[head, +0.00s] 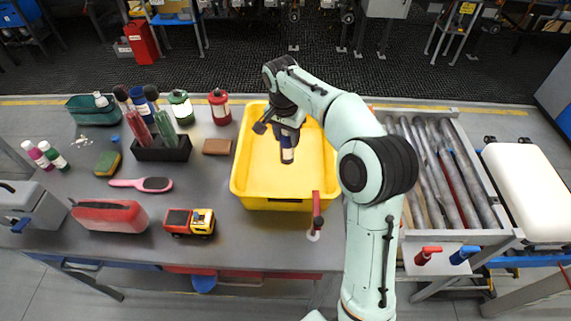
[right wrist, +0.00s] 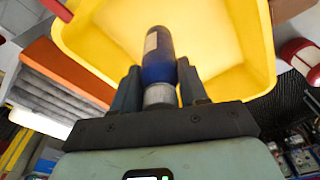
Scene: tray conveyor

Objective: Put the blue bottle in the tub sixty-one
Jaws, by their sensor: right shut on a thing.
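The blue bottle (head: 287,153) is dark blue with a pale label and hangs upright under my right gripper (head: 286,134), inside the outline of the yellow tub (head: 273,204). In the right wrist view the bottle (right wrist: 157,55) sits between the two dark fingers of my right gripper (right wrist: 158,88), which is shut on it. The yellow tub (right wrist: 245,35) fills the area beyond the bottle. I cannot tell whether the bottle touches the tub floor. No number is readable on the tub. My left gripper is not in view.
Left of the tub are a brown block (head: 217,147), a dark caddy (head: 161,150), green (head: 181,107) and red (head: 219,107) containers and a toy truck (head: 189,222). A red-handled tool (head: 316,210) stands at the tub's front right. A roller conveyor (head: 440,170) lies right.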

